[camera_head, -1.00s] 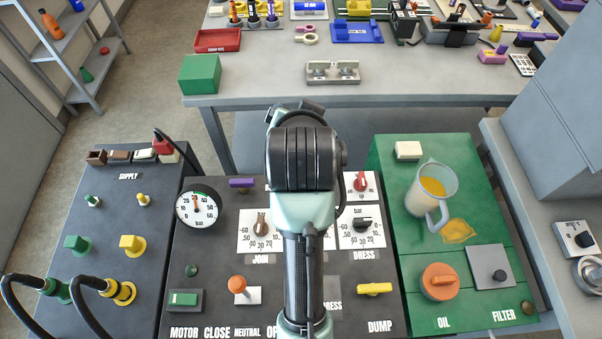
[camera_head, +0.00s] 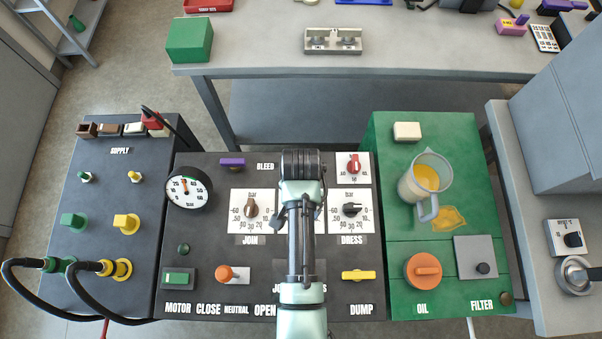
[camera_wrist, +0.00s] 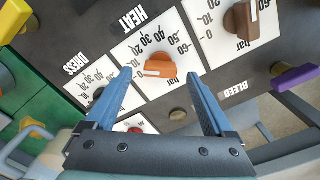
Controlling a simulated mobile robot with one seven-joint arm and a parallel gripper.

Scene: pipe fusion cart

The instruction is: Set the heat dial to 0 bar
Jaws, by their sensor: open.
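The heat dial (camera_wrist: 160,66) is an orange-brown knob on a white scale plate in the wrist view, beside the HEAT label. A pale mark shows on the knob's left part; I cannot tell which number it points to. My gripper (camera_wrist: 160,76) is open, with its blue fingertips apart on either side of the knob as seen in this view. Whether they touch it or stay above it is unclear. In the head view my arm covers the heat dial, between the join dial (camera_head: 250,206) and the dress dial (camera_head: 351,209).
A red-knobbed dial (camera_head: 353,163) and purple bleed handle (camera_head: 232,163) sit higher on the panel. An orange neutral lever (camera_head: 225,273) and yellow dump handle (camera_head: 359,276) lie lower. A pressure gauge (camera_head: 186,187) stands left; a jug (camera_head: 424,182) stands on the green cabinet (camera_head: 392,235).

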